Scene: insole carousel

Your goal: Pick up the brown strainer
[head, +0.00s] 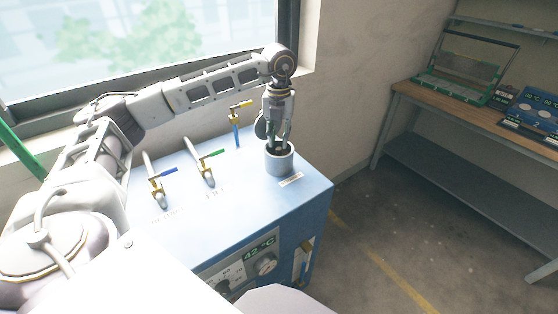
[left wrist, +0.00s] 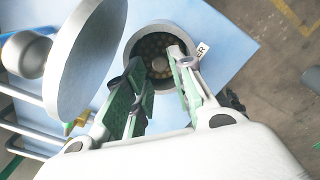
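The brown strainer (left wrist: 153,45) shows in the left wrist view as a round, dotted brownish surface inside a grey cylindrical cup (left wrist: 130,50). In the head view the cup (head: 279,166) stands near the right end of a blue machine top, and its inside looks dark. My left gripper (head: 280,147) points straight down over the cup. In the left wrist view its two green-sided fingers (left wrist: 162,68) are apart, with their tips at the cup's mouth. I cannot tell whether they touch the strainer. My right gripper is not in view.
A grey round disc (head: 260,126) stands close to the gripper's left side, large in the left wrist view (left wrist: 88,55). Several levers, including a green-tipped one (head: 208,160), rise from the blue machine (head: 255,205). A workbench (head: 465,115) stands at the right, with clear floor between.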

